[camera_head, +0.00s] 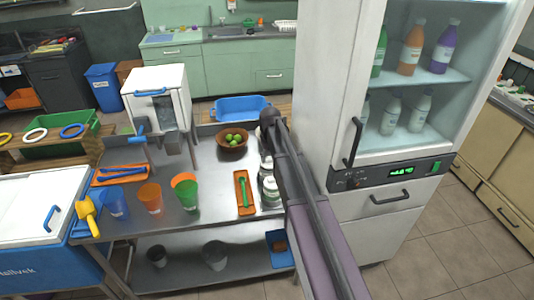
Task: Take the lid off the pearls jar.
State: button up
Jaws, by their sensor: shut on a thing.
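A few small jars with pale bodies stand in a row along the right edge of the steel table. The front jar (270,195) shows most clearly, and another jar (266,168) stands just behind it. I cannot read which one holds the pearls. My arm reaches in from the lower right, and my gripper (265,145) points down at the back end of this row. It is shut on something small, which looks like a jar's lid. The arm and gripper hide most of the lid and the jar there, so I cannot tell whether they are apart.
The steel table (215,208) also holds a bowl of green fruit (233,139), an orange tray with a green tool (244,193), and coloured cups (150,198). A white fridge (330,100) stands close on the right.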

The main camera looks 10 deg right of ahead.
jog(key=s+r+p, duration=0.1)
jog(key=s, duration=1.1)
jog(key=shift+s+d, duration=0.35)
jog(key=shift+d, duration=0.1)
jog(key=s+a+f+n+b, duration=0.2)
jog(key=s+a+f+b, duration=0.2)
jog(key=a, duration=0.4)
jog(key=s+a+f+n+b, duration=0.2)
jog(key=s+a+f+b, duration=0.2)
jog(key=a, duration=0.5)
jog(key=shift+f+b, duration=0.5)
jog(key=shift+b, duration=0.1)
jog(key=shift+w, duration=0.1)
jog(key=w+a, duration=0.1)
jog(key=w, duration=0.3)
jog(key=w+a+f+b, duration=0.1)
jog(key=w, duration=0.4)
jog(key=w+a, duration=0.1)
jog(key=w, duration=0.4)
jog(key=shift+a+f, duration=0.2)
jog(key=shift+a, duration=0.2)
